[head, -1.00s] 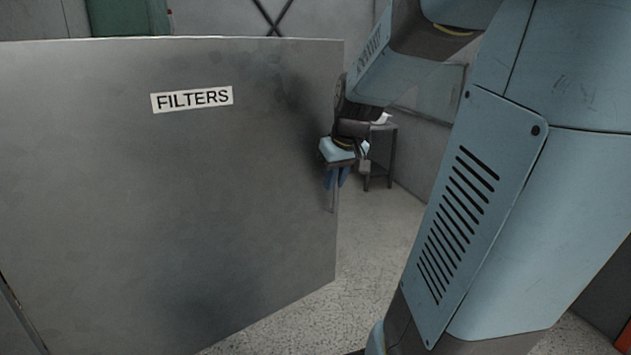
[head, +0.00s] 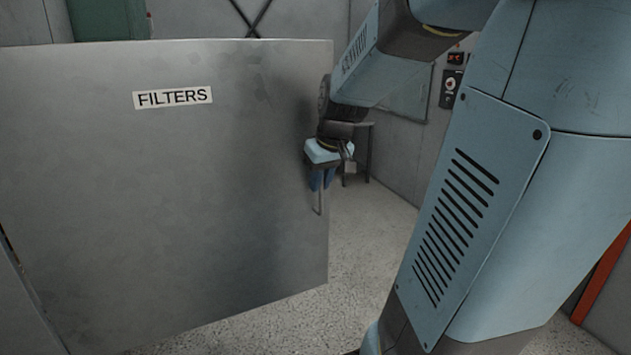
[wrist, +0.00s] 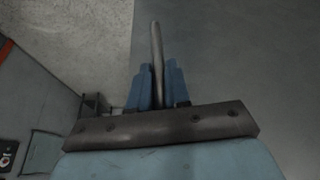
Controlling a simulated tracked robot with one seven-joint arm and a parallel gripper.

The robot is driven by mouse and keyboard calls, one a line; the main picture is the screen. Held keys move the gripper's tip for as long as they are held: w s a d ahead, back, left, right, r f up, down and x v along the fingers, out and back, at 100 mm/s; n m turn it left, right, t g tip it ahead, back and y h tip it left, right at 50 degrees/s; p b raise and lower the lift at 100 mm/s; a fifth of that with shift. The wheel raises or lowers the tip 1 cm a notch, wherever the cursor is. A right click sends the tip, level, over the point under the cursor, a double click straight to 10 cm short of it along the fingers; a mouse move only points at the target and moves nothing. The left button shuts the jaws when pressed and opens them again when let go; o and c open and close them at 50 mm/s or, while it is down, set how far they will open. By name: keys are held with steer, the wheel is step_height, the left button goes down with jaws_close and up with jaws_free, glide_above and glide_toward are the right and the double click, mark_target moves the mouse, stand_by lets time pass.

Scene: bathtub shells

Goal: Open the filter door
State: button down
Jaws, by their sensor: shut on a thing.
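The filter door (head: 180,210) is a large grey metal panel with a white FILTERS label (head: 173,97), filling the left of the head view. It stands at an angle to the room, its left side by a frame edge. A thin vertical bar handle (head: 319,200) is near its right edge. My gripper (head: 320,180) is shut on the handle. In the wrist view the handle (wrist: 157,50) runs between the blue fingers of my gripper (wrist: 157,88), with the door face (wrist: 240,60) to the right.
Speckled floor (head: 375,235) is clear to the right of the door. A small dark stand (head: 362,150) is by the back wall, behind my gripper. A wall panel with a dial (head: 451,88) is farther right. A green object (head: 108,20) shows above the door.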

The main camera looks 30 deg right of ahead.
steer(key=shift+d, duration=0.2)
steer(key=c, duration=1.3)
jaws_free()
steer(key=shift+s, duration=0.1)
steer(key=shift+c, duration=0.2)
steer(key=shift+o, duration=0.9)
steer(key=shift+a, duration=0.15)
steer(key=v, duration=1.3)
steer(key=shift+s+r, duration=0.2)
steer(key=shift+r, duration=0.1)
steer(key=s+a+f+t, duration=0.1)
steer(key=s+a+f, duration=0.8)
steer(key=a, duration=0.2)
steer(key=shift+s+a+f, duration=0.15)
steer(key=shift+s+f, duration=0.05)
